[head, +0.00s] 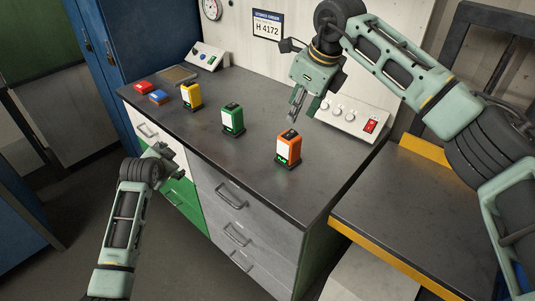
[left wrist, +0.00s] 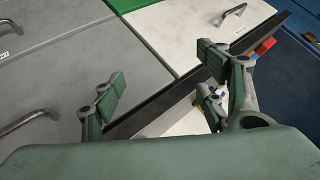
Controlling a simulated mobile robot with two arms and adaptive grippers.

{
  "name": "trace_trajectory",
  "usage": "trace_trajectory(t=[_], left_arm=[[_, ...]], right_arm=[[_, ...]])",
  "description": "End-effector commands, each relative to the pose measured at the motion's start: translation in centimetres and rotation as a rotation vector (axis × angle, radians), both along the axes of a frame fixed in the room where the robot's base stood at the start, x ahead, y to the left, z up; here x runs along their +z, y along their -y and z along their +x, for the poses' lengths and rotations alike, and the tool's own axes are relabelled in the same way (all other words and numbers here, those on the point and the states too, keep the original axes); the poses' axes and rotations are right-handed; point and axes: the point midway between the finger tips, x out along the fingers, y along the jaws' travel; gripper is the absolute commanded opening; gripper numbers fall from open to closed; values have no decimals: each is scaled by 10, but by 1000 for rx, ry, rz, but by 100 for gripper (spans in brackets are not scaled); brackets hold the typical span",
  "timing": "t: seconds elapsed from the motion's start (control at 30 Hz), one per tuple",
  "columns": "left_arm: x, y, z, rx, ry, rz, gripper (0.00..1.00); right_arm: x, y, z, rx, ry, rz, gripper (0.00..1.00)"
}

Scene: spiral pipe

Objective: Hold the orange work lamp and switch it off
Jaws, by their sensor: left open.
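The orange work lamp (head: 288,148) stands upright on the dark worktop, near its front right part, with a lit green patch low on its front. My right gripper (head: 301,110) hangs just above the lamp, pointing down and apart from it; the gap between its fingers is not clear. My left gripper (head: 168,157) is open and empty in front of the cabinet, left of and well away from the lamp. Its spread fingers also show in the left wrist view (left wrist: 160,90), with drawers beyond them.
A green lamp (head: 232,119) and a yellow lamp (head: 191,96) stand left of the orange one. Red (head: 145,87) and blue (head: 158,97) blocks lie farther left. A panel with knobs and a red switch (head: 352,117) stands behind. Clear worktop lies between the lamps.

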Motion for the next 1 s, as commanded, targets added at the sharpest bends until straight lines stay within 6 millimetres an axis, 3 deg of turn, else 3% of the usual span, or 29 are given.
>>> trace_trajectory(t=[0.1,0.27,0.3,0.4,0.5,0.7,0.87,1.0], left_arm=[[47,58,12,-93,66,-107,67],[98,139,11,-240,131,-259,67],[104,160,7,-274,137,-301,67],[93,214,-6,-332,117,-443,67],[94,258,-18,-381,109,-559,67],[100,308,-35,-437,96,-705,67],[99,323,-34,-448,90,-739,67],[92,334,-21,-449,90,-740,67]], right_arm=[[0,1,0,-1,0,0,31],[0,1,0,-1,0,0,31],[0,1,0,-1,0,0,31],[0,1,0,-1,0,0,31],[0,1,0,-1,0,0,31],[0,1,0,-1,0,0,31],[0,1,0,-1,0,0,31],[0,1,0,-1,0,0,31]])
